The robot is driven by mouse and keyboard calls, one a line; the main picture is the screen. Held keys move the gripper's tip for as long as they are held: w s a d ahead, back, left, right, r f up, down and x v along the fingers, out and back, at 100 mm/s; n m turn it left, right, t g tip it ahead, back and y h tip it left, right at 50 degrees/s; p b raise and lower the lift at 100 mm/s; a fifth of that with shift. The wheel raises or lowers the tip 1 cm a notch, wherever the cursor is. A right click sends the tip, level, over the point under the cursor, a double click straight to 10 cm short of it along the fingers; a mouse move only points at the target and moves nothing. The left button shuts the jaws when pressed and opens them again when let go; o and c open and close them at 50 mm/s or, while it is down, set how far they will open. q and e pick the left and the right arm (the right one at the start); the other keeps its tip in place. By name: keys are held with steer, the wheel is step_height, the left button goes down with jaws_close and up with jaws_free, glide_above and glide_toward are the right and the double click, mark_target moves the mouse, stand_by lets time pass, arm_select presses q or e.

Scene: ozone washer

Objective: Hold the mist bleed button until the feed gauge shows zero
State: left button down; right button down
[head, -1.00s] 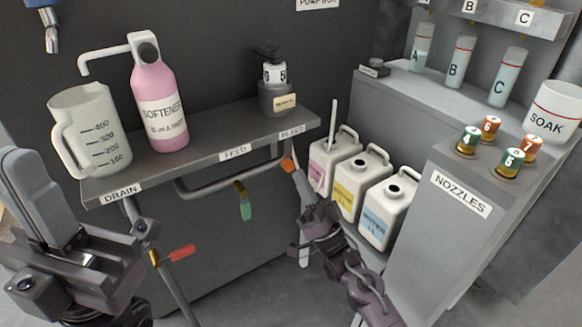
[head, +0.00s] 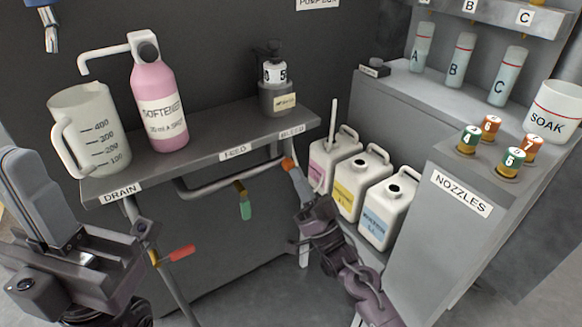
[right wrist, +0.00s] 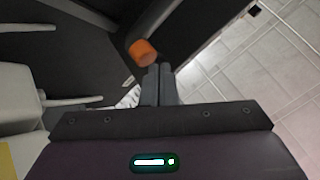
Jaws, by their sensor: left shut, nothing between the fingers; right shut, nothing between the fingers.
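An orange button (head: 288,163) sits under the shelf edge below the BLEED label (head: 292,132); it also shows as an orange cap in the right wrist view (right wrist: 142,53). My right gripper (head: 293,174) is shut and empty, its fingertips (right wrist: 159,68) right at the button; I cannot tell whether they touch or press it. A dark-topped unit (head: 273,75) on the shelf has a white numbered band reading about 5; I cannot tell whether this is the feed gauge. My left gripper (head: 22,165) is shut and empty at the lower left, away from the button.
A measuring jug (head: 92,130) and pink softener bottle (head: 160,110) stand on the shelf (head: 215,135). Green (head: 245,210) and red (head: 180,253) valve handles hang below. Several white canisters (head: 388,225) stand just right of the button, beside the nozzle cabinet (head: 440,240).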

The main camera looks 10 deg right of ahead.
steer(key=shift+w+a, duration=0.15)
steer(key=shift+w, duration=0.3)
stand_by(1.8)
steer(key=shift+s, duration=0.15)
stand_by(0.9)
steer(key=shift+s+d+p, duration=0.3)
steer(key=shift+s+p, duration=0.15)
steer(key=shift+s, duration=0.3)
steer(key=s+p, duration=0.1)
steer(key=s+d+p, duration=0.1)
steer(key=s, duration=0.1)
steer(key=s+p, duration=0.1)
steer(key=shift+s+d, duration=0.35)
